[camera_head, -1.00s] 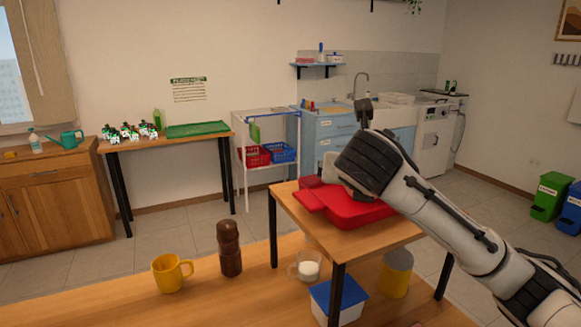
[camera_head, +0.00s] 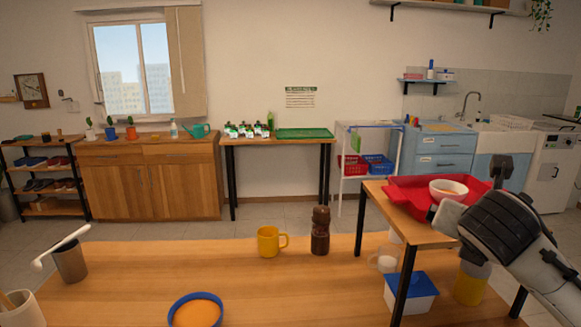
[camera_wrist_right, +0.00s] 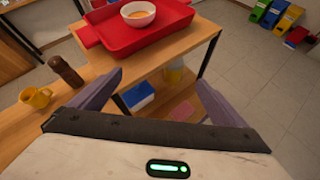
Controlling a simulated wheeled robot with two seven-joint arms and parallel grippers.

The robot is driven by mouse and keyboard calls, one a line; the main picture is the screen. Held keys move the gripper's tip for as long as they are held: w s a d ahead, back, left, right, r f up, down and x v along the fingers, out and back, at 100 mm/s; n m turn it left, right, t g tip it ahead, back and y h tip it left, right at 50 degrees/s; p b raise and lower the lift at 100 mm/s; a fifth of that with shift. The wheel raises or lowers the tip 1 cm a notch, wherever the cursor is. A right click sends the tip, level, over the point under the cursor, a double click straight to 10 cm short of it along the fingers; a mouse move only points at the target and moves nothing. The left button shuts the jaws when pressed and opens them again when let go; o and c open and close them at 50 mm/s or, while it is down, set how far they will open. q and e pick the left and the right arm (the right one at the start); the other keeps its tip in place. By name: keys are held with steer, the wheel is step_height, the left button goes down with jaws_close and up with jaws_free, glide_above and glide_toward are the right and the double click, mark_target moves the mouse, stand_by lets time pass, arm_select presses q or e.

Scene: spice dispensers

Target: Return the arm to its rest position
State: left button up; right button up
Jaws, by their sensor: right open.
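My right arm comes in from the right in the head view, with its gripper (camera_head: 470,196) beside the small raised wooden table. In the right wrist view my right gripper (camera_wrist_right: 160,95) is open, its two fingers wide apart with nothing between them. A red tray (camera_head: 408,197) lies on the raised table, and a white bowl (camera_head: 449,188) with orange-brown contents stands in it. The bowl also shows in the right wrist view (camera_wrist_right: 138,14), beyond the fingers and apart from them. My left gripper is in neither view.
A yellow mug (camera_head: 268,242) and a brown pepper mill (camera_head: 320,232) stand on the front table (camera_head: 250,280). A blue-rimmed bowl (camera_head: 196,312) is at the front. A blue-lidded box (camera_head: 411,292) and a yellow container (camera_head: 471,283) stand under the raised table.

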steer(key=s+a+f+m+g+y, duration=0.15)
steer(key=s+a+f+m, duration=0.3)
steer(key=f, duration=0.55)
steer(key=s+a+f+m+g+y, duration=0.1)
steer(key=s+a+f+m+y, duration=0.3)
steer(key=f, duration=0.6)
steer(key=s+a+f+m+g+y, duration=0.1)
steer(key=s+f+m+g, duration=0.1)
steer(key=s+f+m, duration=0.65)
steer(key=s+a+f+m+g, duration=0.15)
steer(key=s+f+m, duration=0.35)
steer(key=s+m, duration=0.65)
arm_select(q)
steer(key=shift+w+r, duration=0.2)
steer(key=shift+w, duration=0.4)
arm_select(e)
steer(key=w+a+f+n+t+y, duration=0.1)
steer(key=a+f+n+t+y, duration=0.1)
steer(key=f, duration=0.9)
steer(key=shift+w+a+n+t, duration=0.3)
steer(key=shift+a+n+t, duration=0.25)
steer(key=shift+a+t, duration=0.6)
steer(key=shift+f, duration=0.1)
